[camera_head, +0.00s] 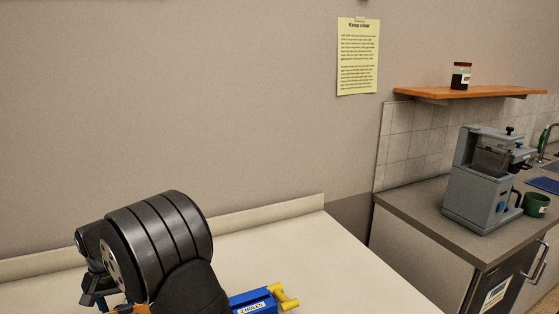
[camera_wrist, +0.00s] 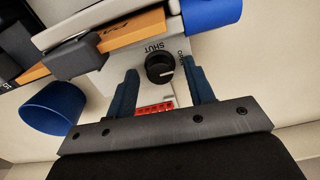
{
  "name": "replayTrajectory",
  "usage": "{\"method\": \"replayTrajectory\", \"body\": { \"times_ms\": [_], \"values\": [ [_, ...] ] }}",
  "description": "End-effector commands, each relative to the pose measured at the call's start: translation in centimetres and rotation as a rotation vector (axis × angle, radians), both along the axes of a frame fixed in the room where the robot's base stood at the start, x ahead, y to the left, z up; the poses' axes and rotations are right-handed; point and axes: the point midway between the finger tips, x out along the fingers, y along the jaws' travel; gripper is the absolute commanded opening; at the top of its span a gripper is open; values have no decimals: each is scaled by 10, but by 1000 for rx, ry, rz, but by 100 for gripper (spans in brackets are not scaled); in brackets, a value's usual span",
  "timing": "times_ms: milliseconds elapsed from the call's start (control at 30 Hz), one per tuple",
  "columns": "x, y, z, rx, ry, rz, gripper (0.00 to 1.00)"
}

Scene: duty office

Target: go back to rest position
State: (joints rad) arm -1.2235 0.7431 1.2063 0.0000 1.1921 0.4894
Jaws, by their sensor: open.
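In the wrist view, my gripper (camera_wrist: 160,67) is open, with its two dark blue fingers apart. A black round knob (camera_wrist: 158,72) shows between the fingertips, on a pale panel with the word SHUT beside it. I cannot tell whether the fingers touch the knob. In the head view my dark arm fills the lower left; the gripper's fingers cannot be made out there.
A blue cup-like thing (camera_wrist: 50,108) and an orange bar (camera_wrist: 120,38) lie close to my gripper. A blue labelled box (camera_head: 252,302) with a yellow handle (camera_head: 285,297) stands beside my arm. A coffee machine (camera_head: 481,180) and green mug (camera_head: 536,204) stand on the right counter.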

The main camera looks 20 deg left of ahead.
Motion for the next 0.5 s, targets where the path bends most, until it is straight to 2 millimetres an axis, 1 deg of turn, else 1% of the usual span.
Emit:
{"method": "replayTrajectory", "body": {
  "times_ms": [500],
  "values": [
    [0,0,0,0,0,419,49]
  ]
}}
